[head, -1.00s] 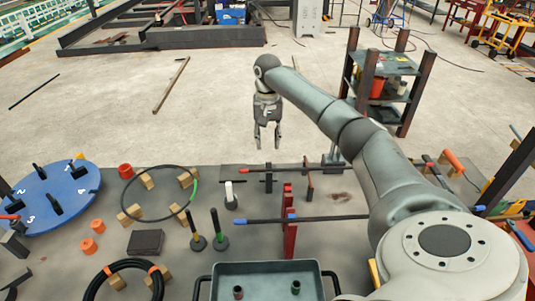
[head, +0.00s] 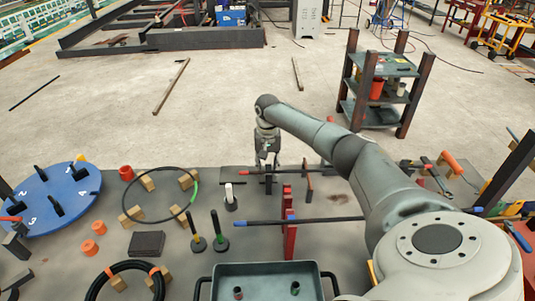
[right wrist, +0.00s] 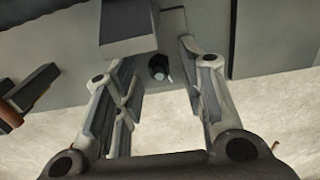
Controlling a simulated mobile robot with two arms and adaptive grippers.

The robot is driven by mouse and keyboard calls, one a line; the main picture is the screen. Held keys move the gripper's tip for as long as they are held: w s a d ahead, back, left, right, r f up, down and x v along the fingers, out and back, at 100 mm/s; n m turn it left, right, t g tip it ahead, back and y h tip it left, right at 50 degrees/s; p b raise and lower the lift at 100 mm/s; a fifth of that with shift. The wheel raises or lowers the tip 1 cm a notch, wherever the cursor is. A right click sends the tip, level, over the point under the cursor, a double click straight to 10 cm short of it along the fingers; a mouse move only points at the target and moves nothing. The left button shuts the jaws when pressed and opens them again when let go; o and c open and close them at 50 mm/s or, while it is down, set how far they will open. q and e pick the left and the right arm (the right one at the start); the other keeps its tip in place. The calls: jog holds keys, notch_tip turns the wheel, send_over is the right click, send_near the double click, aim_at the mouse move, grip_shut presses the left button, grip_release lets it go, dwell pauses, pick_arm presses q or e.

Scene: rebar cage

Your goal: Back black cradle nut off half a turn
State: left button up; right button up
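The black cradle (head: 269,183) stands on the grey table in the head view, left of a brown upright and behind the red one. My right gripper (head: 268,163) points down just over the black cradle, its fingers apart. In the right wrist view the open fingers (right wrist: 160,75) flank a small dark round piece (right wrist: 159,67), which may be the cradle nut. No contact is visible, and the nut cannot be made out clearly in the head view. My left gripper is not in view.
A red upright (head: 288,225) holds a dark bar with a blue end (head: 300,219) nearby. A brown upright (head: 309,185) and a white cylinder on a black base (head: 230,197) stand close. A grey tray (head: 265,270) lies at the front.

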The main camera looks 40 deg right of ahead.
grip_shut()
jog(key=shift+r, duration=0.1)
